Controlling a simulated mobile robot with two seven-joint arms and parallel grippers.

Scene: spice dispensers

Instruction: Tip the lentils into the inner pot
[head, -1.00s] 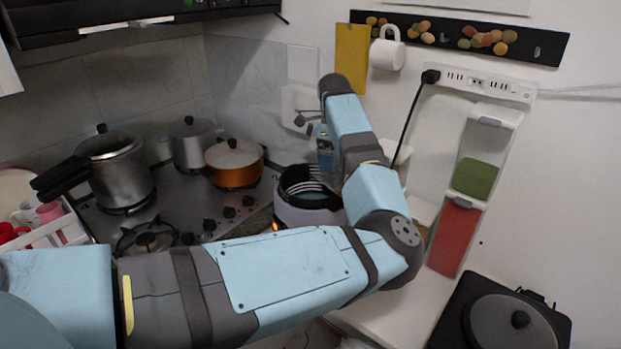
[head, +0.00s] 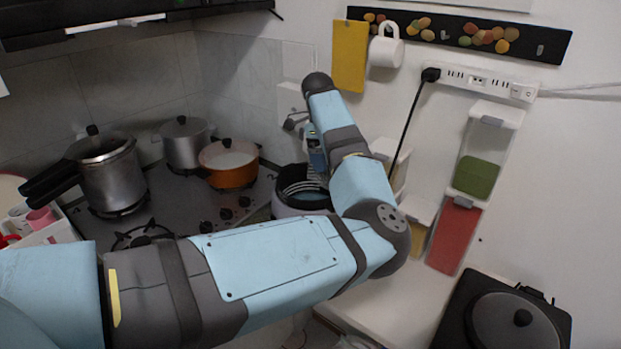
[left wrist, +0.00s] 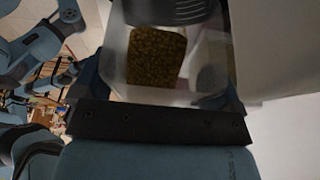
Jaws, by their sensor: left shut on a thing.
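The inner pot (head: 303,195) sits open in a rounded cooker beside the stove, partly hidden behind my left arm. My left gripper (left wrist: 157,85) is shut on a clear container (left wrist: 202,62) in the left wrist view. Greenish-brown lentils (left wrist: 157,57) show as a block inside the container. In the head view the left hand is above and close behind the pot's rim. The fingertips and the held container are mostly hidden there, so its exact tilt cannot be told. My right gripper is not in view.
An orange pot (head: 231,165), a pressure cooker (head: 112,180) and a steel pot (head: 185,145) stand on the stove. Dispensers with green (head: 476,177) and red (head: 455,236) contents hang on the right wall. A black cord (head: 411,120) hangs nearby.

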